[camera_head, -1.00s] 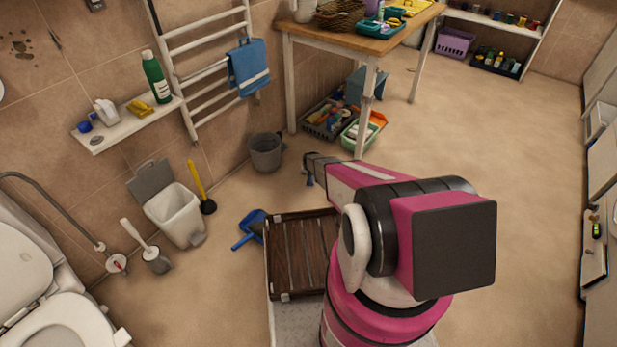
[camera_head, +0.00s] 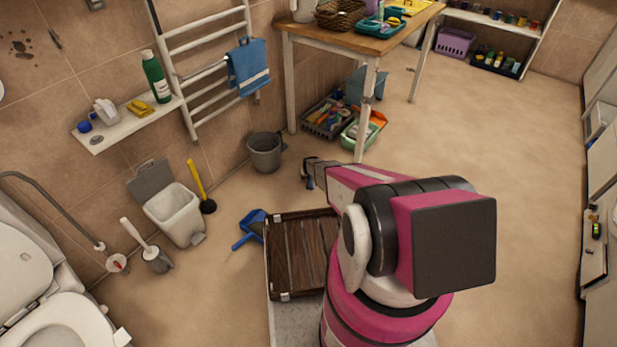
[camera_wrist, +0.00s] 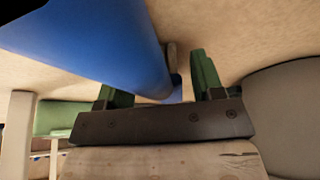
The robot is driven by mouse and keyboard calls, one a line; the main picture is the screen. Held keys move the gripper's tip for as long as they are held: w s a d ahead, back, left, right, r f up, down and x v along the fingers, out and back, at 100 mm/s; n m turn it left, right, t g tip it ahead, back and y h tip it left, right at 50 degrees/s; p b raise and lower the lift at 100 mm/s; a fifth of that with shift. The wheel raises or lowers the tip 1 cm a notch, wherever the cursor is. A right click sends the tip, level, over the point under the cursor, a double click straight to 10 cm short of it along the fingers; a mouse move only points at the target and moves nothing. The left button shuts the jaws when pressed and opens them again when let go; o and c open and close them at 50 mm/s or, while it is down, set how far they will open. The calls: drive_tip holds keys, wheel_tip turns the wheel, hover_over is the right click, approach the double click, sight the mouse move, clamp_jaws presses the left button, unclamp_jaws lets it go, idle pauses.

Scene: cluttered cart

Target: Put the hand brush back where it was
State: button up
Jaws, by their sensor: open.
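My gripper (camera_head: 309,180) is low over the floor, beyond the slatted wooden rack and right of the grey bucket. In the wrist view its two green fingers (camera_wrist: 162,88) stand apart, open. A large smooth blue thing (camera_wrist: 100,35) runs from the upper left of the wrist view and narrows to the gap between the fingers. It may be the hand brush, but I cannot tell for sure, nor whether it touches the fingers. A small blue patch shows at the gripper in the head view. A blue dustpan (camera_head: 249,226) lies on the floor left of the rack.
The slatted wooden rack (camera_head: 298,254) is beside my arm. The grey bucket (camera_head: 264,153) stands by the wall. A wooden table (camera_head: 365,42) has a dark crate (camera_head: 322,119) and a green basin (camera_head: 352,136) under it. Open floor lies to the right.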

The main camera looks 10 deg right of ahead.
drive_tip(key=shift+r, duration=0.1)
drive_tip(key=s+r, duration=0.5)
drive_tip(key=r, duration=0.5)
drive_tip(key=s+r+g, duration=0.1)
drive_tip(key=s+r, duration=0.4)
drive_tip(key=r, duration=0.4)
drive_tip(key=s+r, duration=0.5)
drive_tip(key=r, duration=0.5)
drive_tip(key=s+r+g, duration=0.3)
drive_tip(key=s+r, duration=2)
drive_tip(key=shift+d+r, duration=0.4)
drive_tip(key=shift+d, duration=0.05)
drive_tip(key=shift+s, duration=0.1)
